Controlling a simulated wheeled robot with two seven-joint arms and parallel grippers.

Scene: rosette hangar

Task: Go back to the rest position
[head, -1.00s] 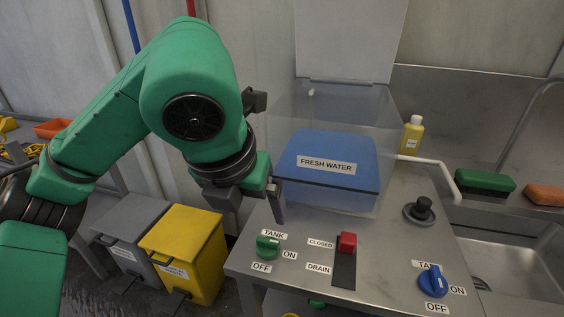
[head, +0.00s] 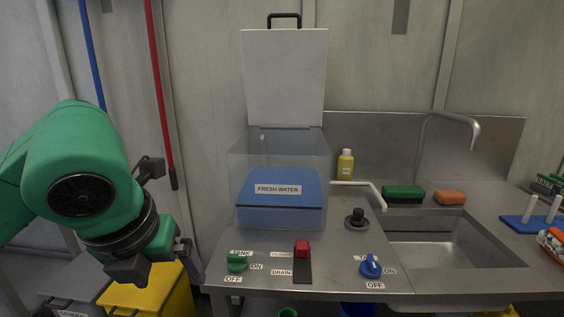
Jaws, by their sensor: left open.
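My left gripper (head: 172,277) is at the lower left in the head view, beside the left end of the steel counter (head: 335,283). Its jaws are apart and nothing shows between them. My green left arm comes in from the left edge, bent over the bins. My right gripper is not in view.
On the counter stand a clear tank with a blue block labelled FRESH WATER (head: 280,214), a green knob (head: 236,261), a red slider (head: 302,249) and a blue knob (head: 370,266). A sink (head: 450,243) lies right. A yellow bin (head: 150,294) stands below my gripper.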

